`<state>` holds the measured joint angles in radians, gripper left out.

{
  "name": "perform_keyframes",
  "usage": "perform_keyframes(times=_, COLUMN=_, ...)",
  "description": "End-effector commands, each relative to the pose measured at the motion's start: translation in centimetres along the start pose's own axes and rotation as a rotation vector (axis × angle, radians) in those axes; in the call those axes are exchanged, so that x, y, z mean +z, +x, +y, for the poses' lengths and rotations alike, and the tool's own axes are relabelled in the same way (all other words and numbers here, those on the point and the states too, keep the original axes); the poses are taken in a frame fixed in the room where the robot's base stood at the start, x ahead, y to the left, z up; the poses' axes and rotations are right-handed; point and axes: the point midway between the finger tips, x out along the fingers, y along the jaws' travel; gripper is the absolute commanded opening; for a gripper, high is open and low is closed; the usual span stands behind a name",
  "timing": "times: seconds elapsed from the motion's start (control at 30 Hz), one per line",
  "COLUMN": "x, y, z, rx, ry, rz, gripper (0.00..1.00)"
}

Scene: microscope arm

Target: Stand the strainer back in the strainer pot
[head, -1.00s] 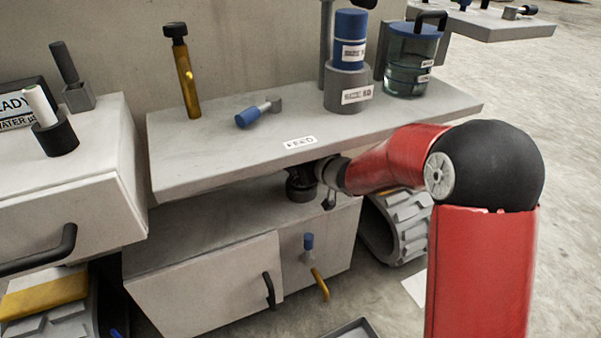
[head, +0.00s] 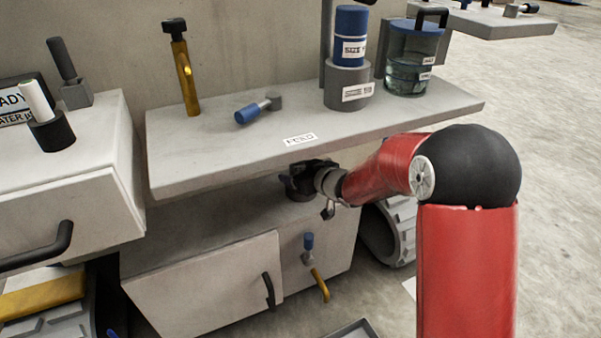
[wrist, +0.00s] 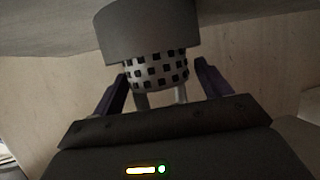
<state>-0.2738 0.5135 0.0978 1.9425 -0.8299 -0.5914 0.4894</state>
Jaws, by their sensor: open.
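In the wrist view the strainer (wrist: 155,73) is a pale cylinder full of square dark holes. One end meets a wide grey cylinder (wrist: 150,30), which looks like the strainer pot; how deep the strainer sits in it is hidden. Two thin pale bars run from the strainer toward my palm. My gripper (wrist: 161,75) is open, with one dark finger on each side of the strainer; I cannot tell whether either touches it. In the head view my gripper (head: 302,172) is under the upper shelf, by a dark round body (head: 301,191) on the lower surface.
The upper shelf (head: 220,159) with its label hangs close over my gripper. On it are a gold post (head: 187,80), a blue-handled tool (head: 250,113), a blue canister (head: 350,40) and a clear jar (head: 408,70). The lower surface (head: 190,235) is bare at left.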

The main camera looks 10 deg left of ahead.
Motion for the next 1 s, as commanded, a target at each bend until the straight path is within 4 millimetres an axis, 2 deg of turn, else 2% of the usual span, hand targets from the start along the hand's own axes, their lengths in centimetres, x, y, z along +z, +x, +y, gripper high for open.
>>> perform_keyframes(times=0.13, x=-0.5, y=-0.2, z=0.0, rx=0.0, ry=-0.001, rz=0.001, gripper=0.77)
perform_keyframes(times=0.23, x=-0.4, y=-1.3, z=0.1, rx=0.001, ry=0.0, rz=0.001, gripper=0.77)
perform_keyframes(times=0.5, x=-0.5, y=-7.1, z=0.1, rx=0.003, ry=0.001, rz=0.001, gripper=0.77)
perform_keyframes(times=0.7, x=-0.5, y=-10.6, z=0.1, rx=0.002, ry=-0.001, rz=0.001, gripper=0.77)
perform_keyframes(times=0.83, x=-0.4, y=-11.8, z=0.0, rx=0.001, ry=0.001, rz=0.0, gripper=0.77)
perform_keyframes(times=1.0, x=-0.3, y=-12.2, z=0.0, rx=-0.001, ry=0.0, rz=0.001, gripper=0.77)
